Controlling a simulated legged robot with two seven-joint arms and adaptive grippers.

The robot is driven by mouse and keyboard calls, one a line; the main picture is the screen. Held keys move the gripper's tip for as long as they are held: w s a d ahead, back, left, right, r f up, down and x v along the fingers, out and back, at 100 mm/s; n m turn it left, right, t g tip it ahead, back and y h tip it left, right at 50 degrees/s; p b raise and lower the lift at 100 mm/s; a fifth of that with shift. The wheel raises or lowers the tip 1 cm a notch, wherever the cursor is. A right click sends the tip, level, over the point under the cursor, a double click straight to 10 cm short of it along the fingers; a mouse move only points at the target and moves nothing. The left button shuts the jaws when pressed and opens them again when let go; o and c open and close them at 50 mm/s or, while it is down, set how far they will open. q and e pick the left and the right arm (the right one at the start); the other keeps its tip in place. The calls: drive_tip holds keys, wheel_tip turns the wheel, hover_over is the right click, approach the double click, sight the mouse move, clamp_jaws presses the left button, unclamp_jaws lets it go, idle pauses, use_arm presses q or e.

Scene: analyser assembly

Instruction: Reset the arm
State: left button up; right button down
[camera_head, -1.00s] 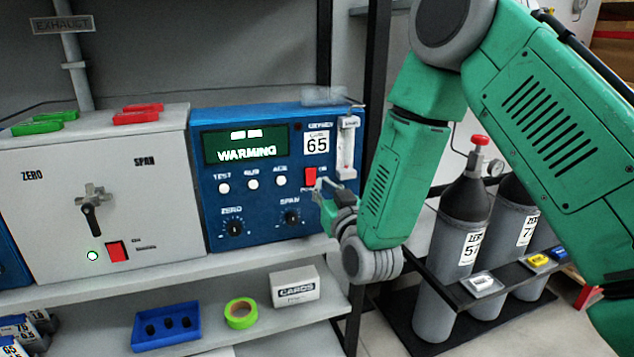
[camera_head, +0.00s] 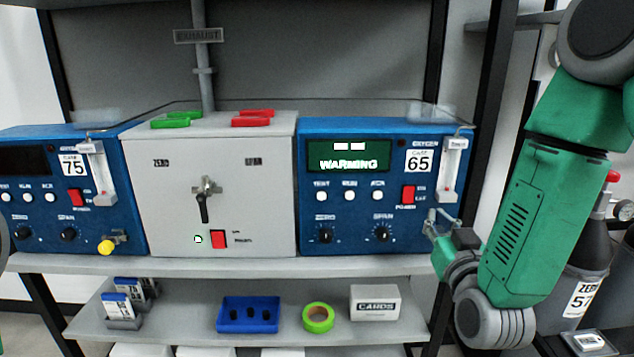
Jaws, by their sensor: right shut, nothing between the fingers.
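My right arm is green and comes in from the right. My right gripper (camera_head: 437,222) is shut and empty. In the picture it lies at the lower right corner of the blue analyser 65 (camera_head: 340,205), below its red power switch (camera_head: 408,195). It looks apart from the panel, though depth is hard to judge. The analyser's green screen (camera_head: 349,156) reads "WARMING". My left gripper is not in view.
A grey ZERO/SPAN box (camera_head: 270,185) stands between analyser 65 and blue analyser 75 (camera_head: 125,210). The shelf below holds a blue tray (camera_head: 248,325), green tape (camera_head: 318,317) and a CARDS box (camera_head: 375,303). Gas cylinder 57 (camera_head: 583,285) stands behind my right arm.

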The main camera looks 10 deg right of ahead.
drive_tip(key=s+a+f+n+g+y, duration=0.1)
drive_tip(key=s+a+f+g, duration=0.2)
drive_tip(key=f, duration=0.5)
drive_tip(key=s+a+f+n+g+y, duration=0.15)
drive_tip(key=s+f+g, duration=0.3)
drive_tip(key=f, duration=0.45)
drive_tip(key=s+a+f+g+y, duration=0.2)
drive_tip(key=s+f+g, duration=0.15)
drive_tip(key=f, duration=0.45)
drive_tip(key=s+f+g, duration=0.3)
drive_tip(key=s+f, duration=0.2)
drive_tip(key=s, duration=0.5)
drive_tip(key=s+f+g, duration=0.4)
drive_tip(key=s+f, duration=0.1)
drive_tip(key=s, duration=0.5)
drive_tip(key=shift+s+a+f+n, duration=0.2)
drive_tip(key=shift+s+a+n, duration=0.1)
drive_tip(key=shift+a+n, duration=0.1)
drive_tip(key=shift+w, duration=0.15)
